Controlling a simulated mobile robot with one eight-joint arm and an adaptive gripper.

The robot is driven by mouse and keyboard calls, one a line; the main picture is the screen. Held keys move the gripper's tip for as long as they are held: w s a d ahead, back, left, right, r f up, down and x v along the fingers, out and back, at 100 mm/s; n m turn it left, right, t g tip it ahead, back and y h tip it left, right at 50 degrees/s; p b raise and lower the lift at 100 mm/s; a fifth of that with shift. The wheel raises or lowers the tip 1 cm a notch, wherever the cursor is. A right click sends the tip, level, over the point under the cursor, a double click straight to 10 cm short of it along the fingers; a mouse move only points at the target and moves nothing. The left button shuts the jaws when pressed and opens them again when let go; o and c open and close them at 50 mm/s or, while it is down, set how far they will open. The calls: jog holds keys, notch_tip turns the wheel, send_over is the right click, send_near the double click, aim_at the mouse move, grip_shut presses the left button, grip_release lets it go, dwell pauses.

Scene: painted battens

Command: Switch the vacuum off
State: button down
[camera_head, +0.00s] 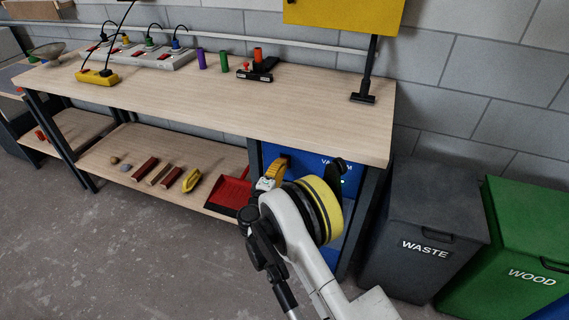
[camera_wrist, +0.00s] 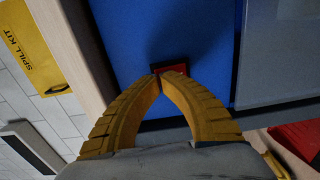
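The vacuum (camera_head: 308,160) is a blue cabinet front under the right end of the bench, its white lettering partly hidden by my arm. In the head view, my gripper (camera_head: 280,165) is in front of the panel.
The wooden bench top (camera_head: 330,115) overhangs the panel. A red dustpan (camera_head: 230,193) is on the lower shelf left of my gripper. A grey waste bin (camera_head: 425,225) and a green wood bin (camera_head: 525,240) stand right. The floor at front left is clear.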

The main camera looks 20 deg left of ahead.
jog(key=shift+w+d, duration=0.1)
jog(key=shift+w, duration=0.85)
dwell(0.3)
jog(key=s, duration=0.7)
jog(key=shift+a, duration=0.25)
dwell(0.5)
